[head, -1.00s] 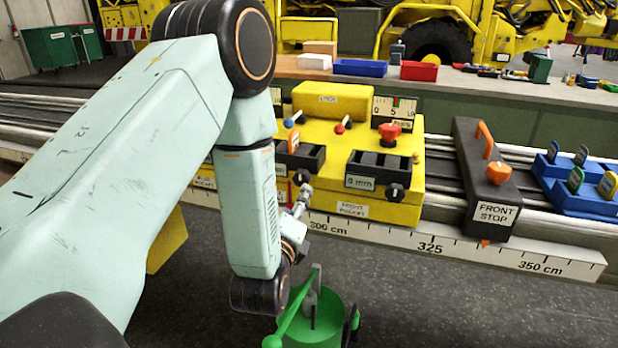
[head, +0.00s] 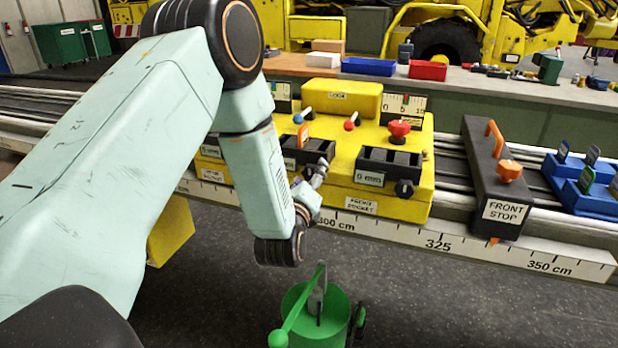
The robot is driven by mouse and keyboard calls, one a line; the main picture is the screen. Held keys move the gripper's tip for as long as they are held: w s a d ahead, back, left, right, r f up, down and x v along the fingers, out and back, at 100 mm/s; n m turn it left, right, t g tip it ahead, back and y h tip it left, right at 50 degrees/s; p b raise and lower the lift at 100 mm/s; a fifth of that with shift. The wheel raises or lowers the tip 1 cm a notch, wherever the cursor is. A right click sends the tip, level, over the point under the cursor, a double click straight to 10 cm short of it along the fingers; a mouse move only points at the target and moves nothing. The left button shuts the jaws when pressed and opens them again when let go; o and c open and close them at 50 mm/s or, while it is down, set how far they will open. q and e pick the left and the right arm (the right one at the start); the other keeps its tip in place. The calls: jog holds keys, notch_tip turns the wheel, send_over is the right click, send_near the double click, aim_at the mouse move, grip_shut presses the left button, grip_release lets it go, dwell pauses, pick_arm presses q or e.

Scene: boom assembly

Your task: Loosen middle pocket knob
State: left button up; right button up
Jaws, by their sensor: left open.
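The yellow fixture (head: 345,198) carries black pockets with dark knobs on their front faces. The middle pocket (head: 300,152) is partly covered by my left arm, and its knob (head: 323,163) shows only as a small dark shape. My left gripper (head: 320,174) is small in the picture and sits right at this knob. Its jaws are open. I cannot tell whether they touch the knob or are around it. The front pocket (head: 388,165), to the right, has a clear dark knob (head: 403,188). My right gripper is not in view.
A black front stop (head: 492,180) with orange handles stands on the rail to the right, beside a blue holder (head: 590,190). A green bucket (head: 318,318) stands on the floor below my left arm. Blue (head: 365,66) and red (head: 428,70) bins lie on the bench behind.

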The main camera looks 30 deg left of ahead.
pick_arm(q)
jog(key=shift+w, duration=0.2)
jog(key=shift+s, duration=0.15)
jog(key=shift+c, duration=1.3)
jog(key=c, duration=0.9)
